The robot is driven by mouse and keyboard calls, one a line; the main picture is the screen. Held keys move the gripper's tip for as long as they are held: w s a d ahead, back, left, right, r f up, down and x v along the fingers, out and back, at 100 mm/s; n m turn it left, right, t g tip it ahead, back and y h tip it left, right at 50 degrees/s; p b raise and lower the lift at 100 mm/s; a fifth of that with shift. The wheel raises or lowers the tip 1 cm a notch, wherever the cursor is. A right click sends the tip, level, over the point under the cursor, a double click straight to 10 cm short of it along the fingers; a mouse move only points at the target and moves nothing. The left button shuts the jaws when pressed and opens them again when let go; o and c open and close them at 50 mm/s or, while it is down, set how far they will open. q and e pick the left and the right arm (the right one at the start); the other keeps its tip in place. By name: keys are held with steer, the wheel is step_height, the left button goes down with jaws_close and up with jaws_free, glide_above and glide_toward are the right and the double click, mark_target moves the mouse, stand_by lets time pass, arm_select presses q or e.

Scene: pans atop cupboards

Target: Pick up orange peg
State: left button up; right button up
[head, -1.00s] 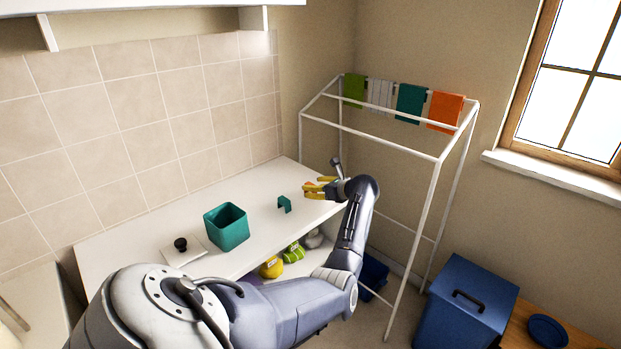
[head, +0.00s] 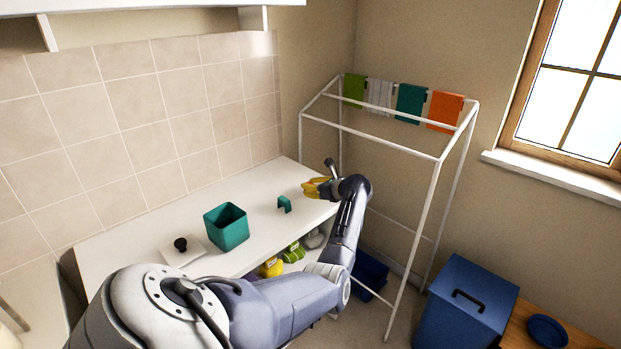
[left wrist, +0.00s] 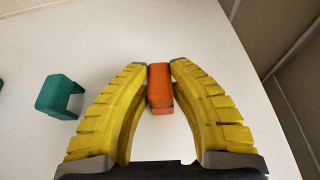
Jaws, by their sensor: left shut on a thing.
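The orange peg (left wrist: 160,88) is a small block at the centre of the left wrist view, between the yellow fingertips. My left gripper (left wrist: 161,66) is shut on it, one fingertip touching each side. In the head view my left gripper (head: 306,188) is low over the right end of the white counter, and its fingers mostly hide the peg there. I cannot tell whether the peg still touches the counter. My right gripper is not in view.
A teal hook-shaped piece (head: 284,204) stands left of the gripper and also shows in the left wrist view (left wrist: 60,97). Farther left are a teal bin (head: 227,228) and a white lid with a dark knob (head: 181,245). A white drying rack (head: 438,160) stands right of the counter.

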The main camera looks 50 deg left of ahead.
mark_target(311, 184)
arm_select(q)
steer(key=shift+r, duration=0.1)
stand_by(0.3)
step_height(311, 184, up, 20)
steer(key=shift+f, duration=0.1)
stand_by(0.6)
steer(key=shift+s, duration=0.1)
